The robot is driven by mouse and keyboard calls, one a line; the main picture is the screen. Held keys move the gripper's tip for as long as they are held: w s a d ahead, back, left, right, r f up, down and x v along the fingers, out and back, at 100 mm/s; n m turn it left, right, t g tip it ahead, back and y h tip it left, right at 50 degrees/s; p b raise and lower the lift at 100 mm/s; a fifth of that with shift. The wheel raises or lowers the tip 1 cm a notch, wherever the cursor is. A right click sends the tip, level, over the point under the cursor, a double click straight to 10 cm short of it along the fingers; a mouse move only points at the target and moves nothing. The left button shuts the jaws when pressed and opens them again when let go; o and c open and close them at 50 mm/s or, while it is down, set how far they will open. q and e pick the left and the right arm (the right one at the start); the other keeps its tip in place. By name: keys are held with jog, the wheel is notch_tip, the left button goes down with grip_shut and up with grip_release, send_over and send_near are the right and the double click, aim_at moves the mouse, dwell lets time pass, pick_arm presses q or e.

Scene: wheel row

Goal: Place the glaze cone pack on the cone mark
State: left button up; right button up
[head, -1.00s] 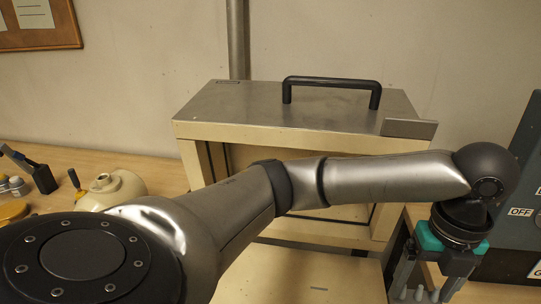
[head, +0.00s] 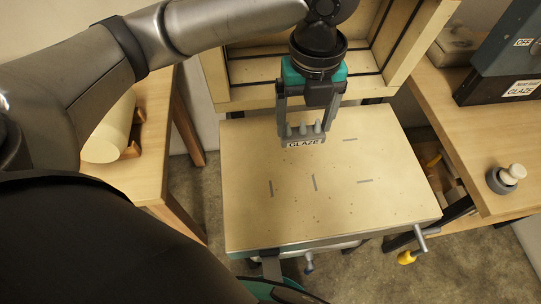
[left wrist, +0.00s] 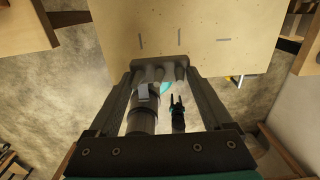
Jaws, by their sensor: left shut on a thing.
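The pack shows between the fingers in the left wrist view (left wrist: 160,74). Grey dashes mark the shelf, including a left mark (head: 271,188), a middle mark (head: 314,182), a right mark (head: 364,181) and a back mark (head: 350,140). I cannot tell which is the cone mark.
The open kiln frame (head: 240,97) stands behind the shelf (head: 245,225). A wooden table (head: 155,165) is at left. The shelf front is clear.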

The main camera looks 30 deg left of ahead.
pick_arm(q)
notch_tip(320, 180, down, 20)
jog(key=b, duration=0.5)
jog(key=shift+f, duration=0.1)
jog(key=o, duration=1.2)
jog(key=shift+r+p, duration=1.65)
jog(key=shift+r, duration=4.5)
